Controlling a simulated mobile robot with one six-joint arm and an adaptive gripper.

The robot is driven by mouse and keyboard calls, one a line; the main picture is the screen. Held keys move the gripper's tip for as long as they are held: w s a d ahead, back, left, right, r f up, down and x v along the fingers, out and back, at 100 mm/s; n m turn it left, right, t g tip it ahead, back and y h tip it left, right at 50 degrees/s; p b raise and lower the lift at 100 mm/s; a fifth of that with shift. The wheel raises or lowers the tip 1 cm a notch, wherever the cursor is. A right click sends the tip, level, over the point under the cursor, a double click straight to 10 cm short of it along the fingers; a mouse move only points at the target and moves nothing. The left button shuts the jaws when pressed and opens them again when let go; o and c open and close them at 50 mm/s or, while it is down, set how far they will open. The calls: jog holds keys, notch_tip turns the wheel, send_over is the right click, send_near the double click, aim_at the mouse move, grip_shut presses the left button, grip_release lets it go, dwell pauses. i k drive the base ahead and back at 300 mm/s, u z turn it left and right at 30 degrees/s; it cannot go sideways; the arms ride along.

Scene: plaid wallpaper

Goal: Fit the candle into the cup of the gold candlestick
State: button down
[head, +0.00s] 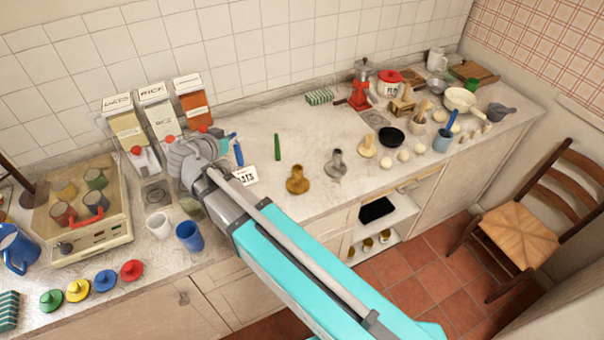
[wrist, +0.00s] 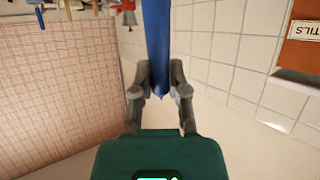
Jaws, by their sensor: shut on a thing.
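My gripper (head: 229,143) is shut on a blue candle (head: 239,155) above the counter, left of the candlesticks. In the wrist view the fingers (wrist: 160,92) close around the blue candle (wrist: 156,40) near its pointed end, and its long body runs out of the top of the picture. In the head view the candle hangs about upright below the fingers. The gold candlestick (head: 297,181) stands upright on the counter, to the right of the candle and apart from it. No candle shows in its cup.
A green candle (head: 277,147) is behind the gold candlestick. A grey candlestick (head: 337,163) and a pale wooden one (head: 368,146) stand to its right. A white label card (head: 245,176) is below the blue candle. Canisters (head: 160,117) line the wall. Bare counter surrounds the gold candlestick.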

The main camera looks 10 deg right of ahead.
aim_at(297, 175)
jog(key=z, duration=0.85)
jog(key=k, duration=0.65)
jog(key=u, duration=0.2)
